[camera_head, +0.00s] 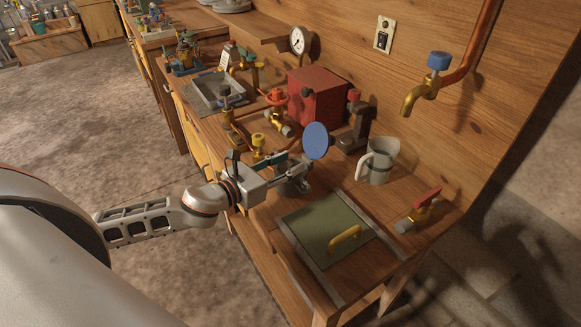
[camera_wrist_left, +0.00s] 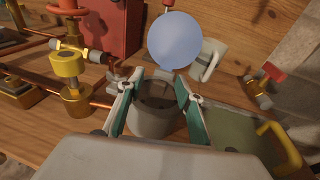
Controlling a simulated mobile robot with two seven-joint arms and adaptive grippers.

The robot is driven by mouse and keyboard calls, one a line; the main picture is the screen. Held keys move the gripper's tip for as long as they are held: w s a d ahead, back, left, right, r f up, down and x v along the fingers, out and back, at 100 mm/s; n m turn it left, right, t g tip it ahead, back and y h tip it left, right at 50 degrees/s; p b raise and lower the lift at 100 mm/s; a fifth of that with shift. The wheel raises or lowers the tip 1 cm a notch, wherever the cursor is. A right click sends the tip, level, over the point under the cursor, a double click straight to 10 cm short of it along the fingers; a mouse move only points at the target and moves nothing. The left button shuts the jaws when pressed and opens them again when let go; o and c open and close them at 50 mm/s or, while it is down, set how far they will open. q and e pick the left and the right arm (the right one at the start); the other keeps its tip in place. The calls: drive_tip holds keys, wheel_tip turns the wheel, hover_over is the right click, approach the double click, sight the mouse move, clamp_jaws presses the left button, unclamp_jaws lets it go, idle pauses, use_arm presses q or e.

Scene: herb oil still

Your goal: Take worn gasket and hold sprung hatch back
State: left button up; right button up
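A green hatch panel (camera_head: 325,226) with a yellow handle (camera_head: 345,239) lies flat in the bench top at the near right end. It appears shut. Its handle also shows at the right of the left wrist view (camera_wrist_left: 279,142). My left gripper (camera_head: 292,167) is over the bench, left of and behind the hatch. In the left wrist view its teal-padded fingers (camera_wrist_left: 160,85) are apart with nothing visibly gripped. A grey pot (camera_wrist_left: 154,112) stands beyond and between them, and I cannot tell if they touch it. I cannot make out a worn gasket. My right gripper is not in view.
A round blue disc (camera_head: 316,141) stands close to the left gripper. A grey jug (camera_head: 377,160), a red-handled valve (camera_head: 420,210) and a red box (camera_head: 317,95) stand along the back. Brass valves and copper pipes crowd the left. A brass tap (camera_head: 420,93) overhangs the right.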

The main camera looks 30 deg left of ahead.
use_arm(q)
drive_tip(key=shift+w+d+f, duration=0.1)
drive_tip(key=shift+w+d, duration=0.1)
drive_tip(key=shift+w, duration=0.4)
clamp_jaws()
